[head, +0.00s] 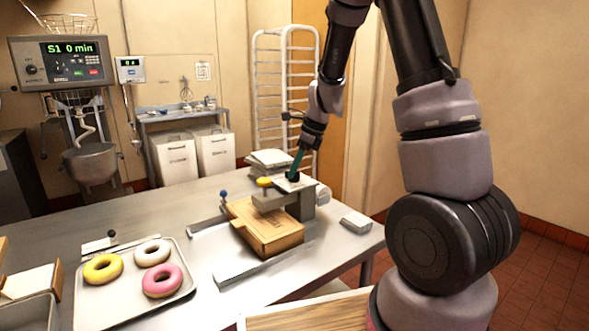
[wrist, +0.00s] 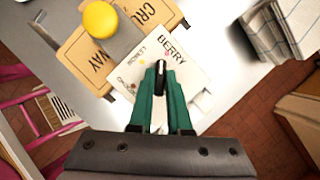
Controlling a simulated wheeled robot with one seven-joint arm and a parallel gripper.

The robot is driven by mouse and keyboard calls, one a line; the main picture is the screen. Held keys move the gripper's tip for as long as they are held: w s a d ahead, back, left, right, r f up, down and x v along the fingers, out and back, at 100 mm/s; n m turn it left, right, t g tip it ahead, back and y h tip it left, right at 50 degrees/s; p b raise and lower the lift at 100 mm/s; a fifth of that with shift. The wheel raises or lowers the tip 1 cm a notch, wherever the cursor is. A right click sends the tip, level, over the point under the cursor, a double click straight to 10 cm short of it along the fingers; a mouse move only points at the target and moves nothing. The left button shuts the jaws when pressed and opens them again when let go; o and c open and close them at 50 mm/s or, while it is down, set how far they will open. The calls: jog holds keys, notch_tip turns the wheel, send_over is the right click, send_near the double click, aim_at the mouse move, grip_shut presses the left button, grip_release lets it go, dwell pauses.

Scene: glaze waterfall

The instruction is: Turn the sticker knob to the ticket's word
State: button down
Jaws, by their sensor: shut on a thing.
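The black sticker knob (wrist: 161,75) stands on a white label plate (wrist: 188,80) on the grey press (head: 301,207). In the wrist view the plate reads BERRY, LEMON and a third word too small to read surely, with small coloured dots. The knob's narrow end faces the top of the wrist view, near LEMON and BERRY; I cannot tell which it marks. My gripper (wrist: 160,88), with green fingers, is shut on the knob; it also shows in the head view (head: 296,168). I cannot make out a ticket's word.
A cardboard box (head: 262,232) lies under the press arm, with a yellow button (head: 264,182) above it. A tray (head: 187,287) with yellow, white and pink doughnuts is at the left.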

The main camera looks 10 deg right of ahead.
jog(key=n+g, duration=0.2)
jog(key=n, duration=0.3)
jog(key=shift+w, duration=0.1)
jog(key=n, duration=0.2)
jog(key=n+g, duration=0.1)
jog(key=n, duration=0.1)
jog(key=shift+n+g, duration=0.3)
jog(key=n+g, duration=0.1)
jog(key=n, duration=0.1)
jog(key=n+h, duration=0.1)
jog(key=n, duration=0.2)
jog(key=shift+w+g, duration=0.1)
jog(key=shift+g, duration=0.3)
jog(key=shift+n+g+h, duration=0.4)
jog(key=shift+n+h, duration=0.5)
jog(key=shift+n, duration=1.5)
jog(key=c, duration=0.9)
grip_release()
jog(key=shift+o, duration=0.2)
